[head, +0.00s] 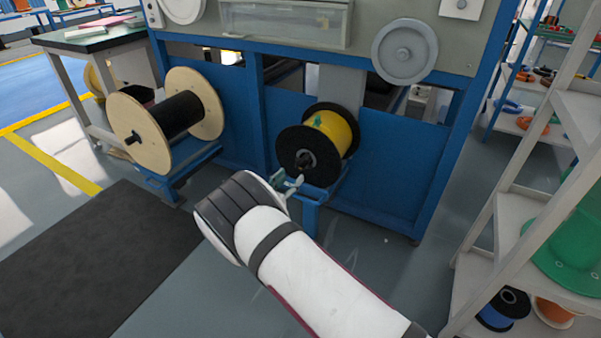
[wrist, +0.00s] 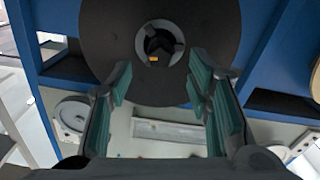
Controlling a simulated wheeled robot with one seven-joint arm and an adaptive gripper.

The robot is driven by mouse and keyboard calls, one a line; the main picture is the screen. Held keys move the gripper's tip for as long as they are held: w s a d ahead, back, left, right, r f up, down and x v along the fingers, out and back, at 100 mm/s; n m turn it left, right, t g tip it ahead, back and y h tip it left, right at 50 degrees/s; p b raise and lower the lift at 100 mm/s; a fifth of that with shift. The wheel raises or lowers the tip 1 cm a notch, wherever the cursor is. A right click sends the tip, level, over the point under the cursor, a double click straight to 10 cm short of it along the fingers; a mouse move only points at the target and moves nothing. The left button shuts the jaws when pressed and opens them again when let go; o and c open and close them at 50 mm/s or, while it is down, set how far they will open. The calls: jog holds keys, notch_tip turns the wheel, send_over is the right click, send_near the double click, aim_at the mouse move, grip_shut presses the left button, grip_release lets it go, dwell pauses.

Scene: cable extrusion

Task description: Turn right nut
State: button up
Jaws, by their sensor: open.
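The right nut (head: 304,160) is a dark knob at the hub of a black-flanged spool (head: 291,143) wound with yellow cable. In the wrist view the nut (wrist: 155,45) sits dark inside a light grey ring at the hub. My gripper (head: 287,182) is open just in front of and below the nut. In the wrist view its two green-padded fingers (wrist: 160,78) are spread, with the hub between and slightly beyond their tips. Nothing is between the pads, and no contact with the nut shows. The exact gap is hard to judge.
A wooden-flanged spool (head: 142,132) with black cable hangs on the left stand. The blue machine frame (head: 400,165) rises behind the spools. A grey shelf rack (head: 515,215) stands at the right. A dark mat (head: 95,260) lies on open floor at the left.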

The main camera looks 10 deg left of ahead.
aim_at(299, 169)
jog(key=b+x, duration=0.2)
jog(key=x, duration=0.5)
jog(key=shift+c, duration=0.5)
grip_shut()
